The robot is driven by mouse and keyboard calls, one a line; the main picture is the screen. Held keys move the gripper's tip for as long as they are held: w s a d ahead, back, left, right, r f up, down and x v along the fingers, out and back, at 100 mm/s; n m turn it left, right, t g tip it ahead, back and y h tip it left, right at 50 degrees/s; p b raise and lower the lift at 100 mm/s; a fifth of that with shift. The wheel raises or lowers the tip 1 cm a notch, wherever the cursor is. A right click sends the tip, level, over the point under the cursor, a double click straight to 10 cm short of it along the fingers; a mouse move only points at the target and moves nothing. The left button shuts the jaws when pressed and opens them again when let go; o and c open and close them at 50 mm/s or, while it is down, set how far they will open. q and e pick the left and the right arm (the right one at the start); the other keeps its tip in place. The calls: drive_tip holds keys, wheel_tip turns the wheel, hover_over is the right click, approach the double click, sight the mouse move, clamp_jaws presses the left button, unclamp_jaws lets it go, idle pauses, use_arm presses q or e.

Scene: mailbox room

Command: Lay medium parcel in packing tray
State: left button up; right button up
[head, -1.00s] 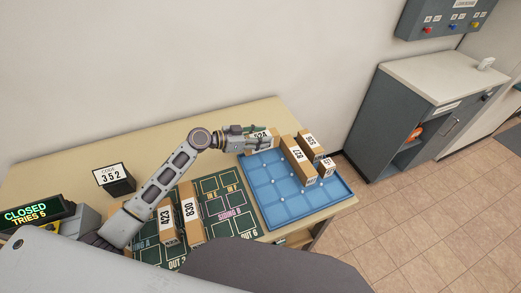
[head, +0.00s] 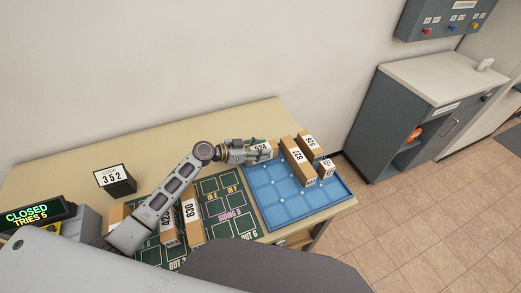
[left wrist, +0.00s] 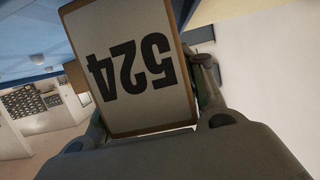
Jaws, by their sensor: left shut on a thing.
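My left gripper (head: 249,150) is shut on a cardboard parcel labelled 524 (head: 262,150). It holds the parcel over the back edge of the blue packing tray (head: 262,196), left of the parcels in it. In the left wrist view the 524 label (left wrist: 132,62) faces the camera, between the fingers. I cannot tell whether the parcel touches the tray. In the tray's right part lie a long parcel labelled 827 (head: 296,160), one labelled 556 (head: 309,147) and a small one (head: 327,168). My right gripper is not in view.
Parcels 423 (head: 169,228) and 830 (head: 191,220) stand on the dark green siding board (head: 227,212) under and beside my left arm. A code block reading 352 (head: 115,180) and a display reading CLOSED (head: 35,214) are at the left. The tray's left and front cells are empty.

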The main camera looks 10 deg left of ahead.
use_arm(q)
drive_tip(key=shift+f, duration=0.2)
drive_tip(key=shift+f, duration=0.15)
drive_tip(key=o, duration=1.2)
drive_tip(key=shift+c, duration=0.2)
drive_tip(key=b+v, duration=0.1)
drive_tip(key=v, duration=0.9)
drive_tip(key=shift+s+a+b, duration=0.1)
drive_tip(key=shift+b, duration=0.2)
drive_tip(key=shift+r+v, duration=0.2)
drive_tip(key=shift+v, duration=0.7)
